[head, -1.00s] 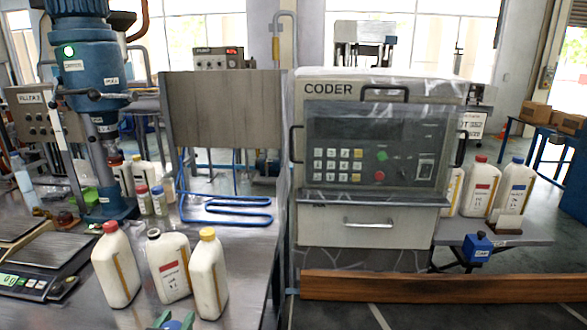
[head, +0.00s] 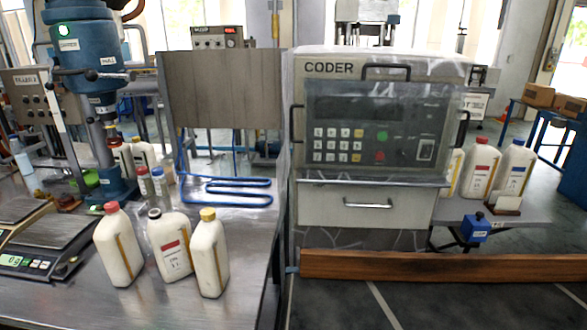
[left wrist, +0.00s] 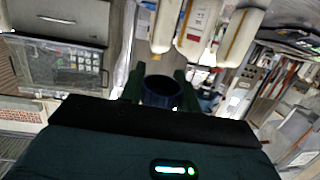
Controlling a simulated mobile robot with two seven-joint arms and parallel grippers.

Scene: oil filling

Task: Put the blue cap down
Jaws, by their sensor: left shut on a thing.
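My left gripper (left wrist: 160,88) shows only in the left wrist view, and its two dark green fingers are shut on the dark blue cap (left wrist: 161,93). The cap is held clear of the bottles, its height above the table hard to tell. In the head view three white bottles stand on the metal table (head: 190,310): a red-capped one (head: 117,250), one with a dark open-looking neck (head: 170,250) and a yellow-capped one (head: 210,258). My right gripper is in neither view.
A scale (head: 35,262) stands at the left, by a blue drill-like machine (head: 85,60). A blue tube rack (head: 230,190) lies behind the bottles. The coder machine (head: 380,130) stands right of the table. The table front is clear.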

